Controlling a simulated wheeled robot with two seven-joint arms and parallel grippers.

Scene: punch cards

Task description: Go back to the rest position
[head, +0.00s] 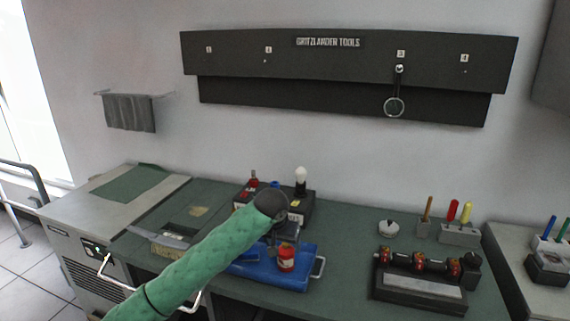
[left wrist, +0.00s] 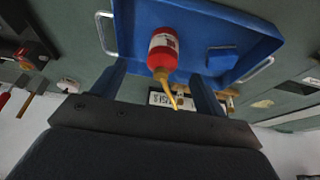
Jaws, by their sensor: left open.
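My left gripper (head: 284,236) hangs at the end of the green-sleeved arm, over the back part of a blue tray (head: 265,278). In the left wrist view its two dark blue fingers (left wrist: 157,80) are apart with nothing clamped between them. A red bottle (head: 286,260) with a white label stands in the tray, just in front of the gripper in the head view. In the left wrist view the bottle (left wrist: 163,52) shows a yellow nozzle pointing toward the gap between the fingers. My right gripper is not in view.
A dark box (head: 298,210) with a white knob stands behind the gripper. A dark roller device (head: 418,285) and a holder with colored handles (head: 459,233) stand on the right. A tool board (head: 330,65) with a hanging ring tool (head: 394,106) is on the wall.

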